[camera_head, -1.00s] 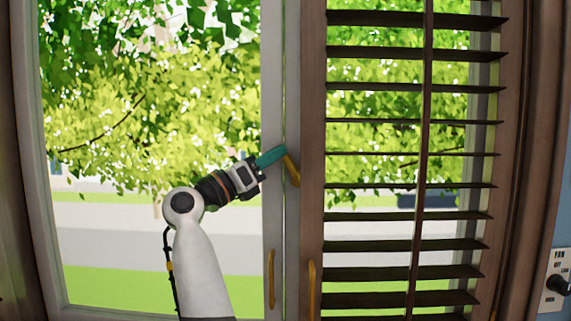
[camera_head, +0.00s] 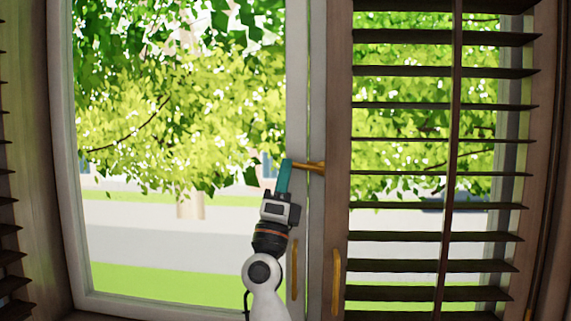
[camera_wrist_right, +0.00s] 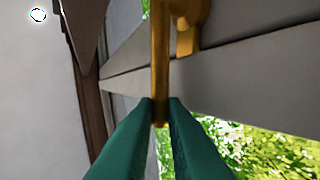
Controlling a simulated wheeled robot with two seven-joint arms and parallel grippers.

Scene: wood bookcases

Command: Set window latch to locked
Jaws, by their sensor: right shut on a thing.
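The window latch (camera_head: 314,167) is a small brass lever on the white window frame at the middle. It lies about level, with its handle pointing left. My right gripper (camera_head: 285,168), with teal fingers, comes up from below and is shut on the handle's left end. In the right wrist view, the brass latch (camera_wrist_right: 160,60) reaches down between the teal fingertips (camera_wrist_right: 160,108). My left gripper is not in view.
Two brass pull handles, one on the left (camera_head: 294,270) and one on the right (camera_head: 336,281), sit below the latch. A dark slatted shutter (camera_head: 440,170) stands open on the right. Part of another shutter (camera_head: 10,200) shows at the left edge.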

